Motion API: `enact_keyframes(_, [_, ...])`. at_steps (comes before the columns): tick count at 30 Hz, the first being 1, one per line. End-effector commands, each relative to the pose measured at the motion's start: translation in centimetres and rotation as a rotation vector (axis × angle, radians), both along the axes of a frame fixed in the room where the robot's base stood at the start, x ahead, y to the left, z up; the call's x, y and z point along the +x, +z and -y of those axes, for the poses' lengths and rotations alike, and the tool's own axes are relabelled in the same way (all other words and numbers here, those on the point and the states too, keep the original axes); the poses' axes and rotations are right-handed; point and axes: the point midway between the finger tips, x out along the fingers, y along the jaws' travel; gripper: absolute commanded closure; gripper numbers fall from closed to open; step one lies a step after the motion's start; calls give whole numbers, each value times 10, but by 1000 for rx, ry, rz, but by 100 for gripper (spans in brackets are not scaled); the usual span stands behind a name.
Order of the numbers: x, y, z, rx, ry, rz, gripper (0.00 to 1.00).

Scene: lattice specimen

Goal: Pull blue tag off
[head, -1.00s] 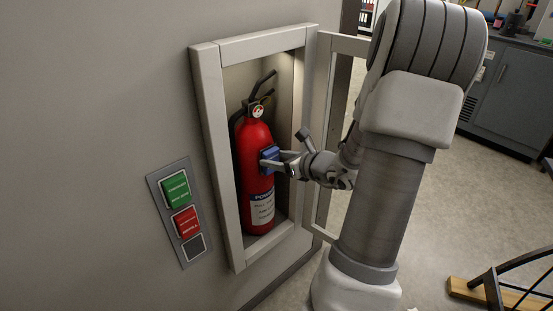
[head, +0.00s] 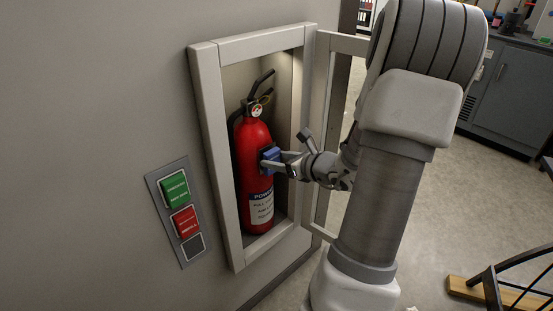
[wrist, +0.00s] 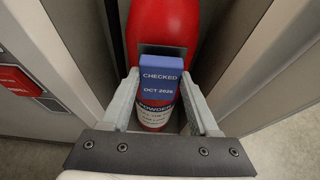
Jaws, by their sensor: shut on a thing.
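The blue tag (head: 269,154) is on the front of the red fire extinguisher (head: 256,175), which stands upright in a wall cabinet. In the wrist view the blue tag (wrist: 162,79) reads "CHECKED OCT 2026", with a dark patch on the extinguisher (wrist: 163,25) just above it. My gripper (head: 275,162) reaches into the cabinet from the right and is shut on the tag. In the wrist view its fingers (wrist: 164,90) sit at the left and right sides of the tag. I cannot tell whether the tag still touches the extinguisher.
The wall cabinet (head: 208,120) has a pale frame, and its door (head: 322,130) stands open on the right. A panel with a green button (head: 174,187) and a red button (head: 185,220) is on the wall to the left. A dark-framed piece of furniture (head: 492,290) is at lower right.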

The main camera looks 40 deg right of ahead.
Motion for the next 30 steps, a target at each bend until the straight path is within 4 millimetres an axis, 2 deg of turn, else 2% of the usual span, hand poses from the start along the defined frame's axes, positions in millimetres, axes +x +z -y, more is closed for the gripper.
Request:
enact_keyframes(14, [-6,0,1,0,-1,-1,88])
enact_keyframes(30, [-43,1,3,-1,-1,-1,88])
